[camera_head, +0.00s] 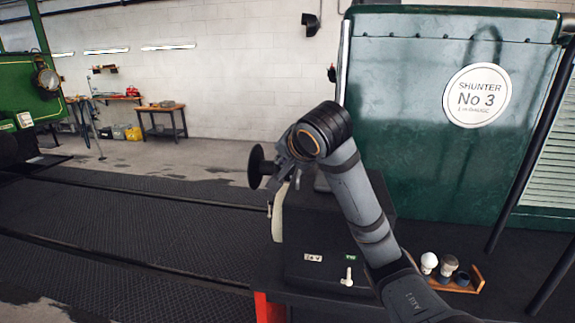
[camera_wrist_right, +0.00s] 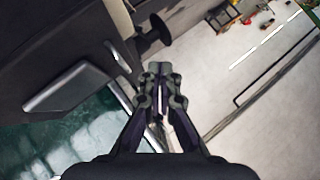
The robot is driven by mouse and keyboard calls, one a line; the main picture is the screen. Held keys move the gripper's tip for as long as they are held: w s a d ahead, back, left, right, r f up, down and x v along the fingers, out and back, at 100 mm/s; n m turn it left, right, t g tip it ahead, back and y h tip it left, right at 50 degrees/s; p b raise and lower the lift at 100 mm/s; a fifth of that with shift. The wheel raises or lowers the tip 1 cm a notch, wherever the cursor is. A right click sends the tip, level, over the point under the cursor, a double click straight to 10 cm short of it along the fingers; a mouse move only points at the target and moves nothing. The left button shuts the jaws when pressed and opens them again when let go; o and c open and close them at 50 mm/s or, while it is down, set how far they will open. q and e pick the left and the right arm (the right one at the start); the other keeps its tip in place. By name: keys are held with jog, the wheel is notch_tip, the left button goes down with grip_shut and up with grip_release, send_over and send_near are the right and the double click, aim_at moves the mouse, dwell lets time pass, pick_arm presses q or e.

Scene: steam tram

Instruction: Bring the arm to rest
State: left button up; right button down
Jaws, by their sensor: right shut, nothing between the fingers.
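My right arm rises from the lower right of the head view and bends at a dark wrist joint in front of the black cabinet. My right gripper (camera_wrist_right: 159,88) shows in the middle of the wrist view, its two fingers together with nothing between them. My left gripper is not in view.
The black cabinet (camera_head: 305,275) has small labels and a white lever (camera_head: 347,277). A green panel marked "SHUNTER No 3" (camera_head: 420,165) stands behind. A wooden rack (camera_head: 470,285) holds bulb-like parts at right. Dark poles cross the right edge. Open floor lies left.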

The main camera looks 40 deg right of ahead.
jog(key=s+a+f+n+g+y, duration=0.1)
jog(key=s+a+f+n, duration=0.15)
jog(key=f, duration=0.65)
jog(key=s+a+f+n+g, duration=0.1)
jog(key=a+f+n+g, duration=0.2)
jog(key=f, duration=0.7)
jog(key=s+a+f+n+y, duration=0.1)
jog(key=s+a+f+n, duration=0.2)
jog(key=f, duration=0.6)
jog(key=s+a+f+n+g, duration=0.1)
jog(key=s+a+f+n, duration=0.15)
jog(key=s+f, duration=0.5)
jog(key=s+a+f+n+g, duration=0.1)
jog(key=s+f+n+g, duration=0.15)
jog(key=s+f, duration=0.5)
notch_tip(320, 180, down, 27)
jog(key=s+d, duration=0.2)
jog(key=s, duration=0.1)
jog(key=s+d+f+g, duration=0.1)
jog(key=s+f+g, duration=0.1)
jog(key=s+f, duration=1.3)
jog(key=s, duration=0.3)
jog(key=shift+d+y, duration=0.2)
jog(key=shift+y, duration=0.1)
